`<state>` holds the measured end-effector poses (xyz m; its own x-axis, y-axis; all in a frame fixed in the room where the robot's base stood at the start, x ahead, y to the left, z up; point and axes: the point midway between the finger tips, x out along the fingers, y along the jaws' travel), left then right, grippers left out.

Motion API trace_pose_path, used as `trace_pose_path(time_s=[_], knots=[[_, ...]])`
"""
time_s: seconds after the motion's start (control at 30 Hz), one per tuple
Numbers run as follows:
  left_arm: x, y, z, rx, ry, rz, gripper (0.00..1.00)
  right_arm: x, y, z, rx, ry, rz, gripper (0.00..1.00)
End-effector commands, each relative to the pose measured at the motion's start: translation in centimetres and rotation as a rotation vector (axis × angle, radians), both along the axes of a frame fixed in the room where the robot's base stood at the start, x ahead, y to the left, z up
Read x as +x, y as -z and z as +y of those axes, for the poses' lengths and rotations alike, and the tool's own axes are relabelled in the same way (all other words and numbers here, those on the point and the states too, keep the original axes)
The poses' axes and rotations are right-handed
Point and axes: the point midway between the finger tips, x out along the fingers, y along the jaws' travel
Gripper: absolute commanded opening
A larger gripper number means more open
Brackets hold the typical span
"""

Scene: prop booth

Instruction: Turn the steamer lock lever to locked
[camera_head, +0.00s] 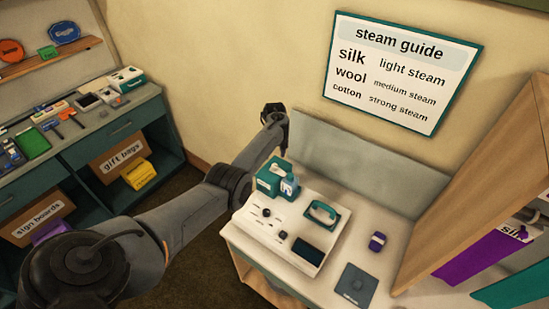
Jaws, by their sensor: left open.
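The white steamer panel (268,228) lies on the counter at the centre. Small black controls sit on its left part, one towards the back (265,212) and one nearer the front (283,235). I cannot tell which is the lock lever or how it is set. My left gripper (284,147) is open and appears empty, above and behind the panel's back-left corner, apart from the controls. Its fingers are small and dark in this view. My right gripper is not in view.
A wooden rack (480,175) bounds the right.

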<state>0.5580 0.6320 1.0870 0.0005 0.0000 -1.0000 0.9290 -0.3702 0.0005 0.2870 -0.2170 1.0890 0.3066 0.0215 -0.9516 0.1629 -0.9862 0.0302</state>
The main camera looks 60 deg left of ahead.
Motion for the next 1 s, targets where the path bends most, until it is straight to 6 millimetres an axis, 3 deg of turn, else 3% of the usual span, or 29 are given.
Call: trace_pose_path(time_s=[0.1,0.33,1.0], knots=[[0.0,-1.8,0.1,0.003,0.0,-0.001,0.55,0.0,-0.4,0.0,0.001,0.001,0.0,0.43],[-0.1,-3.7,0.1,0.001,-0.001,0.001,0.55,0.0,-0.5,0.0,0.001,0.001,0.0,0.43],[-0.2,-3.7,-0.4,0.031,0.035,0.007,0.55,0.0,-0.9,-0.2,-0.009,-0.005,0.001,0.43]])
